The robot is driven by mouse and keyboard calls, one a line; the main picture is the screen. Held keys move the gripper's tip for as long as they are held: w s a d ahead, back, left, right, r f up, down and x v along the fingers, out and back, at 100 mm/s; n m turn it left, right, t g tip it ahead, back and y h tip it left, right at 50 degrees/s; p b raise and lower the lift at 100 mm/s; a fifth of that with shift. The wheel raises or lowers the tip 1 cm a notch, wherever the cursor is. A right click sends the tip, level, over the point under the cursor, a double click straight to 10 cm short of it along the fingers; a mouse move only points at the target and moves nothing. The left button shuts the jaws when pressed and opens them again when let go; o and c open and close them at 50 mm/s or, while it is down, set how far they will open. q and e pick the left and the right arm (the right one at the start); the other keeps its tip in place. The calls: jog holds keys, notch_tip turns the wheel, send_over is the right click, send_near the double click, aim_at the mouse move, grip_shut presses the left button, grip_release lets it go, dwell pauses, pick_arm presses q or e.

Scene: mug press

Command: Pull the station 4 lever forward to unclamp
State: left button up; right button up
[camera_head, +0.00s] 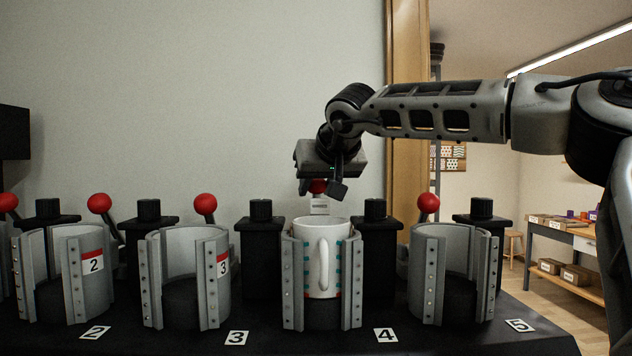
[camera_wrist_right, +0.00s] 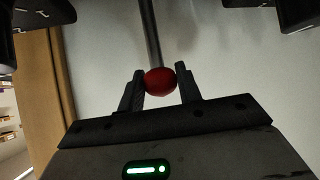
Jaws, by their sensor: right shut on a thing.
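The station 4 clamp (camera_head: 291,285) stands in the middle of the head view with its metal jaws around a white mug (camera_head: 311,268). The mug is upright, its handle faces me, and it has teal and orange marks. The station 4 lever's red knob (camera_head: 317,187) shows behind and above the mug, partly hidden by my gripper. My right gripper (camera_wrist_right: 161,83) is shut on the red knob (camera_wrist_right: 160,81), with one finger on each side. The dark lever shaft (camera_wrist_right: 150,35) runs up from the knob in the wrist view. My left gripper is not in view.
Station 3 (camera_head: 187,275) and station 2 (camera_head: 70,280) stand to the left, station 5 (camera_head: 452,275) to the right. Their red lever knobs (camera_head: 205,204) (camera_head: 99,203) (camera_head: 429,203) stick up at similar height. Black posts (camera_head: 261,250) flank the clamps. A shelf table (camera_head: 570,245) is far right.

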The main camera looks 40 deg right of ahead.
jog(key=shift+s+a, duration=0.3)
jog(key=shift+s+a+f+b, duration=0.2)
jog(key=shift+s+a+b, duration=0.25)
jog(key=shift+s+b, duration=0.1)
jog(key=shift+s+a, duration=0.3)
jog(key=shift+s, duration=0.1)
